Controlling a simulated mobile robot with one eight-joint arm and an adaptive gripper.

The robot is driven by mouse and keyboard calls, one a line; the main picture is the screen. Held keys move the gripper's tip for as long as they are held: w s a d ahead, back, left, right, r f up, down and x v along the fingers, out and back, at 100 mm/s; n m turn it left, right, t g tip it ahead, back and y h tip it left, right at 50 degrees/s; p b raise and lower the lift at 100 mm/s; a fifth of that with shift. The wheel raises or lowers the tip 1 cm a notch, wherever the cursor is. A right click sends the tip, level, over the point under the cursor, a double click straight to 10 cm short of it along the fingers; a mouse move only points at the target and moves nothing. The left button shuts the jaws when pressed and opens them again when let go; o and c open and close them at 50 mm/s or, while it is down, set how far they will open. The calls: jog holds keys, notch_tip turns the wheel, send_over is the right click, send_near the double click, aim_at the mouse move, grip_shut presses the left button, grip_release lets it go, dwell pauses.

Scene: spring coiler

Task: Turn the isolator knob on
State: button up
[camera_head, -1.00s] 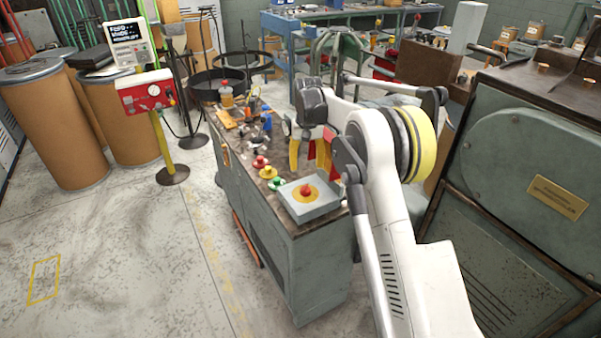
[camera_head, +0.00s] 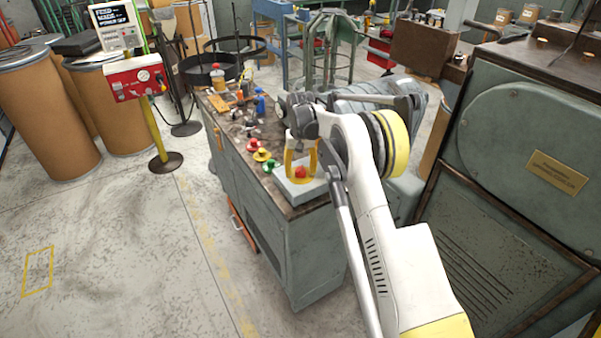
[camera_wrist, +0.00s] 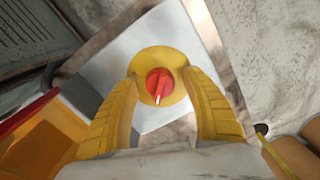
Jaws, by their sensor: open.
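The isolator knob (camera_wrist: 159,86) is red with a raised grip bar and a white mark at the grip's lower end. It sits on a round yellow plate (camera_wrist: 148,62) on a pale grey box (camera_wrist: 109,70). In the head view the red knob (camera_head: 300,172) shows at the near corner of the bench top. My gripper (camera_head: 301,168) is open, with its yellow fingers pointing down above the box. In the wrist view its two fingers (camera_wrist: 163,90) stand on the left and right of the knob, apart from it as far as I can tell.
The box stands on a grey-green cabinet bench (camera_head: 285,240). Red, yellow and green buttons (camera_head: 262,155) lie left of it, with tools and a bottle further back. A large grey machine (camera_head: 520,130) stands to the right. The floor at left is open.

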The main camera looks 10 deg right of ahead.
jog(key=c, duration=1.2)
jog(key=shift+c, duration=0.2)
jog(key=m, duration=0.5)
jog(key=shift+p, duration=0.35)
jog(key=m, duration=0.9)
jog(key=shift+p, duration=0.3)
jog(key=shift+m, duration=1.9)
